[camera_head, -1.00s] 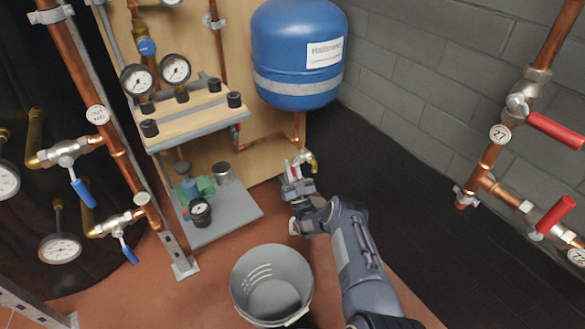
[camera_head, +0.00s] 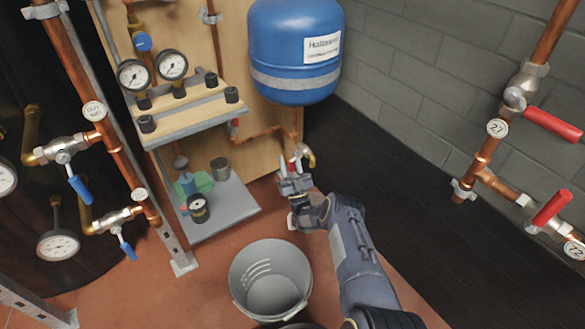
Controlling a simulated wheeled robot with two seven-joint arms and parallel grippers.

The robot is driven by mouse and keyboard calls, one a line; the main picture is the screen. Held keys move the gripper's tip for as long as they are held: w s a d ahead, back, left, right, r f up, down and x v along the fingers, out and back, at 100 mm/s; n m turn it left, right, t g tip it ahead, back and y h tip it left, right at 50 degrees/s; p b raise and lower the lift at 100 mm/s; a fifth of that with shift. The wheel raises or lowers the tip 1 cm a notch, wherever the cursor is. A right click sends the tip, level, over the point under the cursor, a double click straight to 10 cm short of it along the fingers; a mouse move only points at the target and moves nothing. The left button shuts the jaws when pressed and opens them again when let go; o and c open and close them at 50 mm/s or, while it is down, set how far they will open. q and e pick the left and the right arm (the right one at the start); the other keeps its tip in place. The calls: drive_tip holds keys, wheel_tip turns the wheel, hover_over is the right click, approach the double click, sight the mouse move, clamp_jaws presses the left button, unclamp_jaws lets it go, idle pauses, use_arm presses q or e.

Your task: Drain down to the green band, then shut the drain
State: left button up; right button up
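The brass drain tap (camera_head: 305,157) is at the end of the copper pipe below the blue vessel (camera_head: 294,50). A small red part (camera_head: 292,167) shows just below it. My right gripper (camera_head: 288,172) is at this red part, with a finger to its left; whether it touches or grips it cannot be told. The grey bucket (camera_head: 270,280) stands on the floor in front of the tap; I see no water stream. Two round gauges, the left gauge (camera_head: 133,75) and the right gauge (camera_head: 172,65), stand above the shelf; no green band is readable. My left gripper is out of view.
Copper pipes with blue-handled valves (camera_head: 79,190) stand at the left. Pipes with red-handled valves (camera_head: 552,124) are at the right by the grey block wall. A grey lower shelf (camera_head: 228,208) holds small items. Reddish floor around the bucket is clear.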

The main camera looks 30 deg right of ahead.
sight(292, 169)
drive_tip(key=v, duration=0.2)
drive_tip(key=p+v, duration=0.1)
drive_tip(key=v, duration=0.2)
drive_tip(key=shift+s+r, duration=0.1)
drive_tip(key=shift+s, duration=0.25)
drive_tip(key=s+a+p, duration=0.1)
drive_tip(key=s+p, duration=0.9)
drive_tip(key=s, duration=0.1)
drive_tip(key=shift+a, duration=0.25)
drive_tip(key=shift+s, duration=0.15)
idle(1.0)
